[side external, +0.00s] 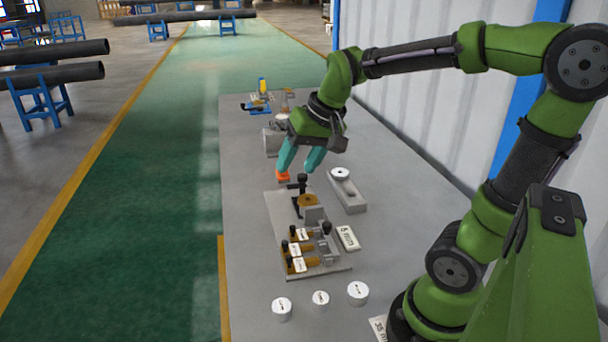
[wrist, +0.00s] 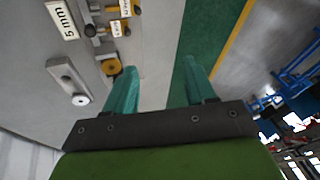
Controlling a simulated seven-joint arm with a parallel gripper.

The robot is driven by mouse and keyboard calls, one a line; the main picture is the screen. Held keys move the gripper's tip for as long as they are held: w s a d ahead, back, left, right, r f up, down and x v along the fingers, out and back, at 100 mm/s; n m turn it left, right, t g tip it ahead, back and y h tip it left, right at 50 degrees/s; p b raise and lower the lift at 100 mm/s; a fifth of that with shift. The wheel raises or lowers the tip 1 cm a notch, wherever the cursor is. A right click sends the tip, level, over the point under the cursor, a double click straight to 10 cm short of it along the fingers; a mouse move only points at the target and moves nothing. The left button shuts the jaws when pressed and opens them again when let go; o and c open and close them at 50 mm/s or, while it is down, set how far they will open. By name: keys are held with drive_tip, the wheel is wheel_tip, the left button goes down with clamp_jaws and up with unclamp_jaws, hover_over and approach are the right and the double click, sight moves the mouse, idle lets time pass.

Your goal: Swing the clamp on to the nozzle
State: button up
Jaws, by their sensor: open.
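My gripper (side external: 298,170) hangs over the middle of the table, its two teal fingers spread with a clear gap. In the wrist view the open fingers (wrist: 160,70) have nothing between them. A small orange piece (side external: 283,176) shows at the left fingertip; I cannot tell whether they touch. A grey cylindrical body (side external: 272,142), perhaps the shell, stands behind the gripper, partly hidden by it. A black-handled upright part (side external: 302,184) stands beside an amber disc (side external: 308,200) on a grey plate. I cannot tell for sure which parts are the clamp and the nozzle.
The grey plate (side external: 272,222) carries several labelled amber pieces. A grey block with a white disc (side external: 340,173) and a "5 mm" label (side external: 348,238) lie to its right. White round pieces (side external: 321,298) stand in front. A blue-and-yellow device (side external: 262,97) stands at the back.

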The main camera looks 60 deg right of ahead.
drive_tip(key=w+d+m+g, duration=0.2)
drive_tip(key=w+d, duration=0.4)
drive_tip(key=d, duration=0.1)
drive_tip(key=m+g, duration=0.3)
drive_tip(key=m, duration=0.2)
hover_over(303, 174)
drive_tip(key=shift+h, duration=0.4)
wheel_tip(303, 174, down, 16)
drive_tip(key=shift+f, duration=0.25)
drive_tip(key=shift+c, duration=0.4)
clamp_jaws()
